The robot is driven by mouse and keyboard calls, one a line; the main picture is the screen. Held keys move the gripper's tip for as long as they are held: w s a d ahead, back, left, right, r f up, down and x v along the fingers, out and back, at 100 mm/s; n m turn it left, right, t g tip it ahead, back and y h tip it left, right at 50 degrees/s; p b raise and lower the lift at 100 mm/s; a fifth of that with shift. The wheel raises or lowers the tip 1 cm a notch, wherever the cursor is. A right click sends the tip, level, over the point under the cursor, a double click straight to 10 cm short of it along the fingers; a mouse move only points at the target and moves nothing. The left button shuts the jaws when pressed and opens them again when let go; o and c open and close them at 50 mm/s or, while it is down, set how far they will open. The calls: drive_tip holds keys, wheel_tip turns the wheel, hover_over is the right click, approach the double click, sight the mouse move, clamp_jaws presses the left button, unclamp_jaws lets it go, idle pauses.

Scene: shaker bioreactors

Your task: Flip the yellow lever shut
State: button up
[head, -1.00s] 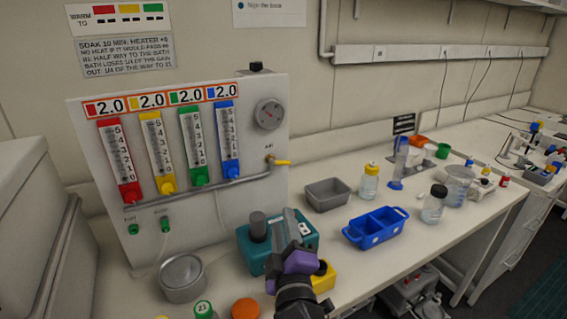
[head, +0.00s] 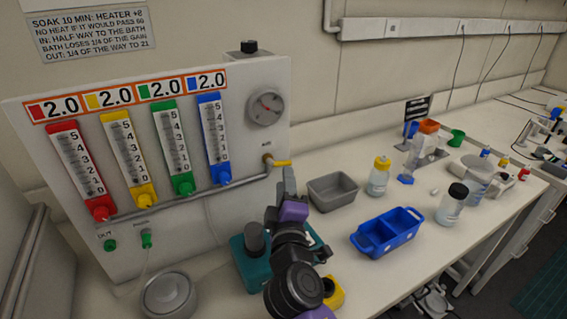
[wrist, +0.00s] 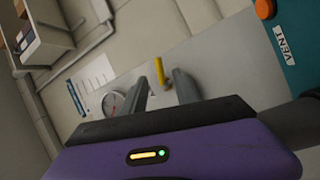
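The yellow lever (head: 281,163) sits on a brass valve under the label AIR, on the right part of the pale flow panel (head: 245,200). Its handle sticks out to the right in the head view. My gripper (head: 289,178) is just below and in front of it in that view. In the wrist view the yellow lever (wrist: 159,71) shows beyond the gap between my two grey fingers (wrist: 161,78). The fingers are apart with nothing between them. I cannot tell how far the lever is from the fingertips.
A round gauge (head: 265,107) is above the lever. Beside my arm stands a teal device (head: 245,268), labelled VENT in the wrist view (wrist: 290,45). A grey tray (head: 333,191), a blue bin (head: 387,236) and a yellow-capped bottle (head: 379,177) stand to the right.

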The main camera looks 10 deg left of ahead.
sight(280, 162)
drive_tip(key=w+a, duration=0.1)
drive_tip(key=w, duration=0.5)
drive_tip(key=shift+r, duration=0.25)
clamp_jaws()
